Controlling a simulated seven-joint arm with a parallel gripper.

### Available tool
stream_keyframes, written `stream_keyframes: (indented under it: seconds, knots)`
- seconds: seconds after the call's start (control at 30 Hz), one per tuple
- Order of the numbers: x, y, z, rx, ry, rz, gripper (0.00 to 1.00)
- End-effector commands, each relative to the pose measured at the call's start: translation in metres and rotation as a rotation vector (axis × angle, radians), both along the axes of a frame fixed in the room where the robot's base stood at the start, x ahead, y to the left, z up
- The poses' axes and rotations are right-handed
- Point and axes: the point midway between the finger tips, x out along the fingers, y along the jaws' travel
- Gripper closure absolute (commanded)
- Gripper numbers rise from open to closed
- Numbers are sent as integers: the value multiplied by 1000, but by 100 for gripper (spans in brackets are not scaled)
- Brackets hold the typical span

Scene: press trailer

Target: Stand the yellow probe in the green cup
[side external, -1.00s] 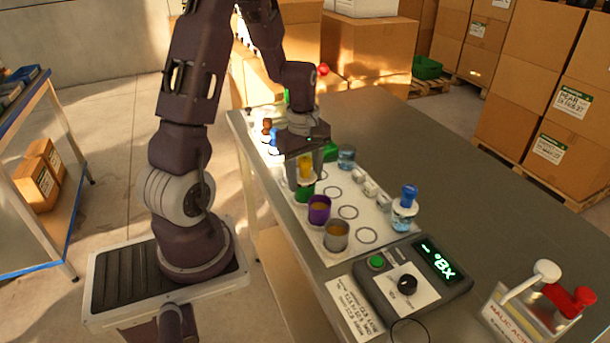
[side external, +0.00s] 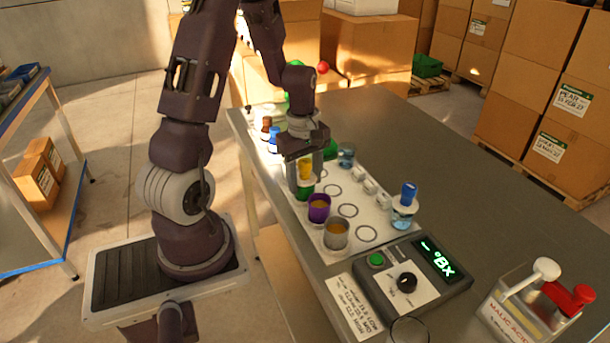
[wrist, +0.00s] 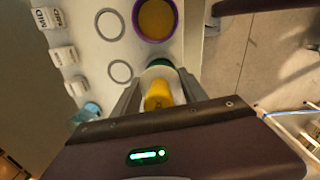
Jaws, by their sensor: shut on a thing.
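The yellow probe (side external: 305,168) is upright between the fingers of my gripper (side external: 306,184), which is shut on it. The wrist view shows its yellow handle (wrist: 158,96) between the two fingers (wrist: 158,84), with a pale collar beyond it. The green cup (side external: 304,194) is directly under the collar, beside the purple cup. Its green rim also shows in the wrist view (wrist: 158,62), around the collar. The probe's lower end is hidden, so I cannot tell how deep it sits in the cup.
A purple cup (side external: 319,208) and a grey cup (side external: 336,235), both with orange contents, stand toward the camera. A blue probe (side external: 407,193) stands in a clear cup at right. A meter (side external: 415,276) lies in front. Empty printed circles and small white blocks are beside the cups.

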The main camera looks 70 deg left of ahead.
Motion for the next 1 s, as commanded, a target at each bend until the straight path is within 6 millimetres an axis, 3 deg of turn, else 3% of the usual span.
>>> stream_keyframes:
  seconds: [0.03, 0.07, 0.1, 0.43, 1.0]
  knots:
    - [0, 0, -1, 0, 1, 0, 93]
    - [0, 0, -1, 0, 0, 0, 46]
    - [0, 0, -1, 0, 0, 0, 41]
    - [1, 0, 3, 2, -2, 0, 41]
    - [-1, 0, 62, 2, -3, 0, 41]
